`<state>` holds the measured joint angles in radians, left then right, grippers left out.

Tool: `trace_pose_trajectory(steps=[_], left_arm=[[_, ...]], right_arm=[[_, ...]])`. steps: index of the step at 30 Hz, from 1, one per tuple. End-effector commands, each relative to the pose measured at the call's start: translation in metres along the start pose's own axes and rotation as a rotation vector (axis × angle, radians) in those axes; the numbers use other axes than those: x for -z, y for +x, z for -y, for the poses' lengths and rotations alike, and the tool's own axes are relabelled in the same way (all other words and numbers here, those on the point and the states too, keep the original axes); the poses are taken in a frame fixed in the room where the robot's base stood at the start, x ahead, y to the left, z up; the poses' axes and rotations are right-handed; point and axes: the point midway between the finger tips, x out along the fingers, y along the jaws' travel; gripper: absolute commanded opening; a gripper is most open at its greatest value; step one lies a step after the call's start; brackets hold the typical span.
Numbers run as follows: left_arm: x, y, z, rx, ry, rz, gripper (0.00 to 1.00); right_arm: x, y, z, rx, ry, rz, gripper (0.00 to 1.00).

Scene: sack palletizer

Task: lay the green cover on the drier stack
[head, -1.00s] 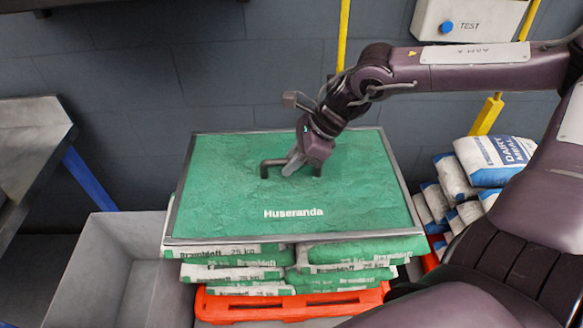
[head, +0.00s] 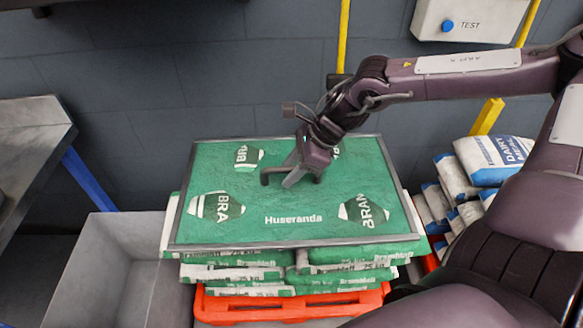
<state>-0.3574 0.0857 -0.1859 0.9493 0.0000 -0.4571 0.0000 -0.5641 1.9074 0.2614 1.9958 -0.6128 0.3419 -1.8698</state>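The green cover (head: 262,188), marked Huseranda, has a grey frame and a dark bar handle (head: 266,172). It lies over a stack of green-and-white sacks (head: 232,272) on an orange pallet (head: 290,305). Printed patches reading BRA and BRAN show through several places in its surface, so it sits level with the sack tops. My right gripper (head: 296,177) is at the handle and looks shut on it; the fingertips are partly hidden. My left gripper is out of view. Which stack is drier I cannot tell.
A second stack of white-and-blue sacks (head: 493,158) stands at the right, partly behind my arm. A grey open bin (head: 115,265) is at the left, beside a metal table (head: 35,135).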

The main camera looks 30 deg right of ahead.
Motion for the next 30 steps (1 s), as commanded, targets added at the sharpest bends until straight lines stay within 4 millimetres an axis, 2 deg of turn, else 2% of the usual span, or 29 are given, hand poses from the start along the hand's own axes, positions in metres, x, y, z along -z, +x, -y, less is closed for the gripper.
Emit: trace_pose_trajectory(steps=[8, 14, 18, 30], left_arm=[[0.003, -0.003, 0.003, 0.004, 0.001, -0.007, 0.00], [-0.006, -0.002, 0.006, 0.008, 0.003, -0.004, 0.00], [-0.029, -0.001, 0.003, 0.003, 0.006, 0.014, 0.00], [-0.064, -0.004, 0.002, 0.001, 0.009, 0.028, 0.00]], right_arm=[[-0.002, -0.004, 0.000, 0.000, 0.001, 0.001, 0.38], [-0.004, -0.028, 0.002, 0.005, 0.000, 0.005, 0.38], [-0.004, -0.047, 0.002, 0.006, 0.001, 0.004, 0.38], [-0.003, -0.086, 0.002, 0.006, 0.001, 0.005, 0.38]])
